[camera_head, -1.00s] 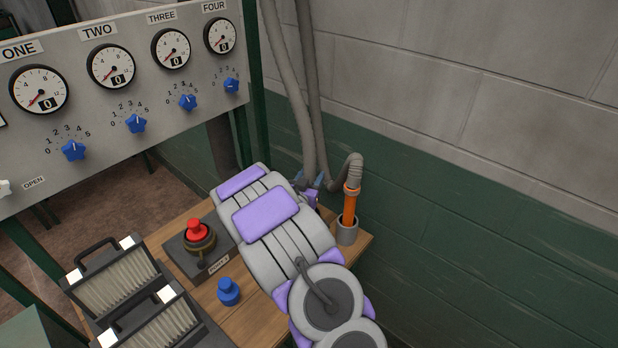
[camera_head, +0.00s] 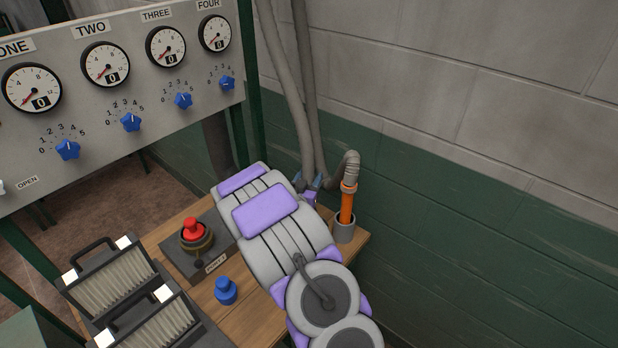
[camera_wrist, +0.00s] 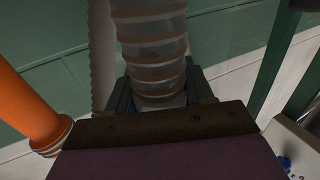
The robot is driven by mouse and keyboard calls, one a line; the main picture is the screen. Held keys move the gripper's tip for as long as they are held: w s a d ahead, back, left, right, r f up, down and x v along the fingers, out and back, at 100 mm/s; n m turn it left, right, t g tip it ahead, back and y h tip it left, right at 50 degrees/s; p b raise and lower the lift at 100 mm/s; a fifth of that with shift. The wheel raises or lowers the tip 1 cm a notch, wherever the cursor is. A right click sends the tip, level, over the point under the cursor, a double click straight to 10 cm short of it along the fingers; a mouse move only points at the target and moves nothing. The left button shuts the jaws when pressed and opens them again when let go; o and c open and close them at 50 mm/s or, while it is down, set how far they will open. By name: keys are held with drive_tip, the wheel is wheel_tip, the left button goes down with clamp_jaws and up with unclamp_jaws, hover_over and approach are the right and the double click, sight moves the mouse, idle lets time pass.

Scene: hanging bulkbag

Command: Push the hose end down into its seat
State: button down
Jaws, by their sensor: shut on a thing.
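Grey ribbed hoses (camera_head: 302,90) hang down along the wall behind my arm. My gripper (camera_head: 312,182), mostly hidden behind my wrist, is shut on a grey ribbed hose, seen between the dark jaws (camera_wrist: 155,98) in the wrist view as a ribbed length (camera_wrist: 152,45). To the right, a hose bend (camera_head: 350,165) joins an upright orange tube (camera_head: 347,207). The tube's lower end is inside a grey cup-shaped seat (camera_head: 344,231) on the bench; how deep it sits cannot be seen. The orange tube (camera_wrist: 28,108) also shows left of the jaws in the wrist view, apart from them.
The wooden bench (camera_head: 262,322) carries a red button (camera_head: 193,230) on a dark box, a blue knob (camera_head: 226,291) and filter-like units (camera_head: 112,281). A gauge panel (camera_head: 120,95) stands at left. The wall (camera_head: 470,210) is close behind the seat.

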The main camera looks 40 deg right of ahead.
drive_tip(key=shift+f+b, duration=0.3)
drive_tip(key=shift+f, duration=1.3)
idle(0.5)
drive_tip(key=shift+c, duration=1.7)
unclamp_jaws()
drive_tip(key=shift+a, duration=0.1)
drive_tip(key=p+v, duration=0.3)
drive_tip(key=v, duration=1.4)
drive_tip(key=shift+a, duration=0.1)
